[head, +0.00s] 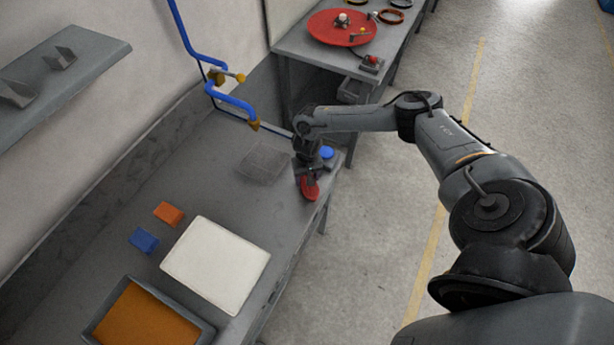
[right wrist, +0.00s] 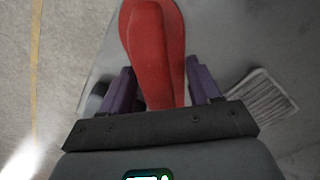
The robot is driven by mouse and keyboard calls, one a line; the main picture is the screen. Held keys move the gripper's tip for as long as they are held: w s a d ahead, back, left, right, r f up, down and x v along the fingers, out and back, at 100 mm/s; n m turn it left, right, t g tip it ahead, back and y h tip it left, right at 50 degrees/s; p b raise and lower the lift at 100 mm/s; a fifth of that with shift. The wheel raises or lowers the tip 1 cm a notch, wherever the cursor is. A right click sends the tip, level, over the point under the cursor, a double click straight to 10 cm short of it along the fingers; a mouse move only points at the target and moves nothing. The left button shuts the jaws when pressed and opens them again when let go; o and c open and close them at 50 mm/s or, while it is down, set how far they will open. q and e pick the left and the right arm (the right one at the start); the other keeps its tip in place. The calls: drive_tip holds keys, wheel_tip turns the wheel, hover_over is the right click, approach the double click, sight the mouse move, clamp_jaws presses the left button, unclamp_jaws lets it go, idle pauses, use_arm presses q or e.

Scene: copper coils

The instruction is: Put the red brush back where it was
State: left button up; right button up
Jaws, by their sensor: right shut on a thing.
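The red brush (head: 309,188) is at the far right end of the grey workbench, below my right gripper (head: 306,174). In the right wrist view the red brush (right wrist: 153,50) sits between the two purple fingers of my right gripper (right wrist: 162,88), which is shut on it. The brush's lower side is hidden, and I cannot tell whether it touches the bench. My left gripper is not in view.
A wire basket (head: 264,163) and a blue round object (head: 327,152) are beside the gripper. A white board (head: 215,264), an orange block (head: 168,213), a blue block (head: 144,240) and an orange-filled tray (head: 209,334) lie nearer. A blue pipe (head: 236,104) with a tap hangs above the bench.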

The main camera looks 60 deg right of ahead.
drive_tip(key=shift+f, duration=0.1)
drive_tip(key=o, duration=0.9)
drive_tip(key=shift+o, duration=0.2)
